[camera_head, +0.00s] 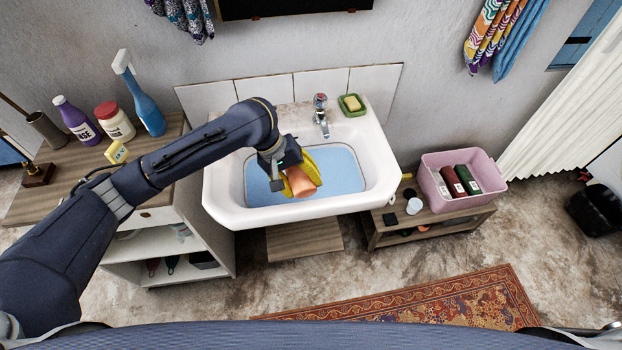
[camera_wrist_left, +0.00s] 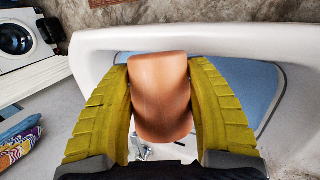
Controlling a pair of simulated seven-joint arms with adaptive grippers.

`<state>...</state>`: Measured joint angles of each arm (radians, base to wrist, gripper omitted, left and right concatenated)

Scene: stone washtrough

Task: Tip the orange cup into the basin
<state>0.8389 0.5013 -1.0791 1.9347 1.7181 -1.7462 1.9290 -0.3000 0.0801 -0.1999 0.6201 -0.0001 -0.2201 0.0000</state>
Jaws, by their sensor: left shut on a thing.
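The orange cup (camera_head: 300,182) is held over the white basin (camera_head: 385,180), above its blue bottom. It is tilted in the head view, and its inside cannot be seen clearly. My left gripper (camera_head: 298,172) has yellow fingers and is shut on the cup. In the left wrist view the cup (camera_wrist_left: 160,95) sits between the two yellow fingers of the gripper (camera_wrist_left: 162,100), with the basin (camera_wrist_left: 200,40) rim beyond it. Whether anything is in the cup or coming out of it cannot be told. My right gripper is not in view.
A tap (camera_head: 320,112) and a green soap dish (camera_head: 352,106) stand at the basin's back edge. A counter at left holds a blue spray bottle (camera_head: 148,108) and other bottles. A pink crate (camera_head: 470,203) with bottles stands on a low shelf at right.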

